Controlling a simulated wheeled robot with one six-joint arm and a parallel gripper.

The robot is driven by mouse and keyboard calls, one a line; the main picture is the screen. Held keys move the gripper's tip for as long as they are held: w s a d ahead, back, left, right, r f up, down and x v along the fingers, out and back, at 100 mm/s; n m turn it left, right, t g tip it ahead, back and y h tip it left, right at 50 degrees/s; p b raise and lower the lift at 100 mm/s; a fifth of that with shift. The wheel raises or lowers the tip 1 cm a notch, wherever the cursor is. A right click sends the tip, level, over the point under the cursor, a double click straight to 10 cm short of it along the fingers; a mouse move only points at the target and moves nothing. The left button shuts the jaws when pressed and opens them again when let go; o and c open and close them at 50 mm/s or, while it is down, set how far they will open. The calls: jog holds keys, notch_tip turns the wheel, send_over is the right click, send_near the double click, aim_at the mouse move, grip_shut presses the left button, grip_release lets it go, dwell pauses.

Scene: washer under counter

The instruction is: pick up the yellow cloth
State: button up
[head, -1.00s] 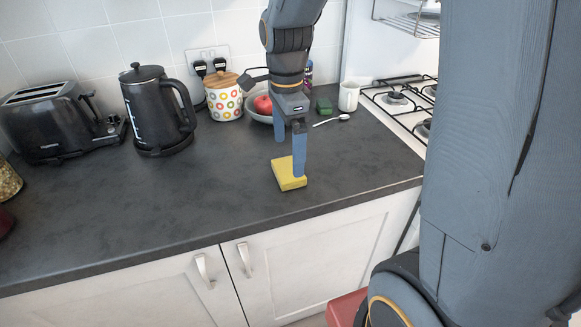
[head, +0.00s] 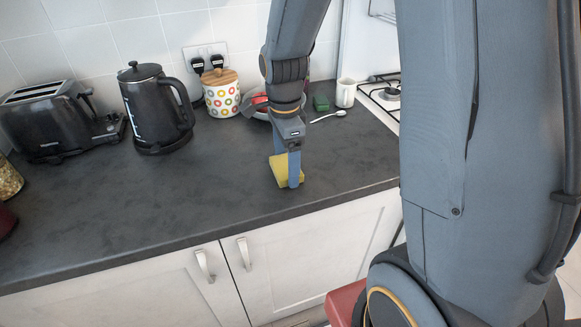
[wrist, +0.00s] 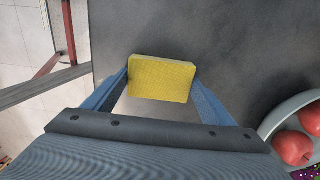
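The yellow cloth (head: 279,173) is a small block-like pad on the dark counter near its front edge. In the wrist view the cloth (wrist: 162,78) lies between the two fingertips of my gripper (wrist: 162,80), one finger at each side edge. The fingers seem to meet its sides, but whether they press on it I cannot tell. In the head view my gripper (head: 292,168) points down at the cloth, with one finger in front of it and the other hidden. I see no clear gap under the cloth.
A spotted jar (head: 221,97), kettle (head: 152,110) and toaster (head: 45,122) line the wall. A spoon (head: 328,116), green sponge (head: 321,103) and white mug (head: 346,93) lie right.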

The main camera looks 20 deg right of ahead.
aim_at(286, 165)
jog(key=shift+c, duration=1.1)
jog(key=shift+r, duration=0.1)
notch_tip(286, 165, up, 10)
jog(key=b, duration=0.1)
jog(key=shift+b, duration=0.35)
